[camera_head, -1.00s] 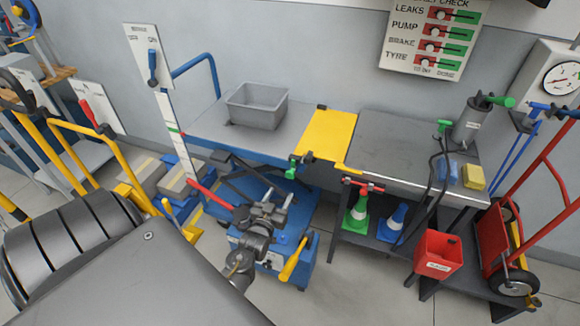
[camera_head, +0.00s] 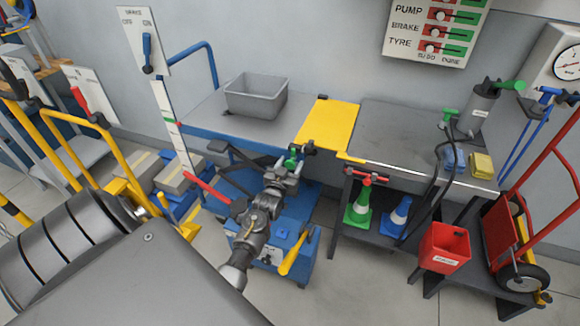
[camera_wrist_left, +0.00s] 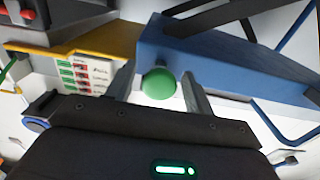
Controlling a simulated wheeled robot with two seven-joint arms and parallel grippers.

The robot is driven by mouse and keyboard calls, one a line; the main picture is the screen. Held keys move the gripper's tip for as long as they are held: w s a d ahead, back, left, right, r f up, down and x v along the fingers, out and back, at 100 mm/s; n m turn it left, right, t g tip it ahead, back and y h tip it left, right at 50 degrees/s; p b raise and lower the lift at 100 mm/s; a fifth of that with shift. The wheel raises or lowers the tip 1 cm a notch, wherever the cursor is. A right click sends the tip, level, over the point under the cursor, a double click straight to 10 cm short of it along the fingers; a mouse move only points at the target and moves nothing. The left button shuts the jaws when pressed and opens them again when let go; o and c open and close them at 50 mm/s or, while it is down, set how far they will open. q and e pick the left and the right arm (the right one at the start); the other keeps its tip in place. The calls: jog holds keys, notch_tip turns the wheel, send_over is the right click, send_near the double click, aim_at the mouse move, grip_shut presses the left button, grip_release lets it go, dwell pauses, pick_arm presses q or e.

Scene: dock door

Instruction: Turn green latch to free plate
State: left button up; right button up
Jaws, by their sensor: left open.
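The green latch (camera_head: 292,157) sits at the edge of the blue lift table, by the lower left corner of the yellow plate (camera_head: 330,125). The plate lies flat between the lift table and the grey bench. My left gripper (camera_head: 288,171) is open at the latch and partly hides it in the head view. In the left wrist view the latch's round green knob (camera_wrist_left: 158,84) shows between the two open fingers (camera_wrist_left: 158,92). I cannot tell whether either finger touches it. My right gripper is not in view.
A grey bin (camera_head: 256,98) stands on the lift table (camera_head: 208,122). A red lever (camera_head: 207,187) and a yellow lever (camera_head: 294,254) stick out near my left arm. The grey bench (camera_head: 400,137) carries a pump, hoses and sponges. A red bucket (camera_head: 444,248) stands lower right.

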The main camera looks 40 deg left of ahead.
pick_arm(q)
jog(key=c, duration=0.9)
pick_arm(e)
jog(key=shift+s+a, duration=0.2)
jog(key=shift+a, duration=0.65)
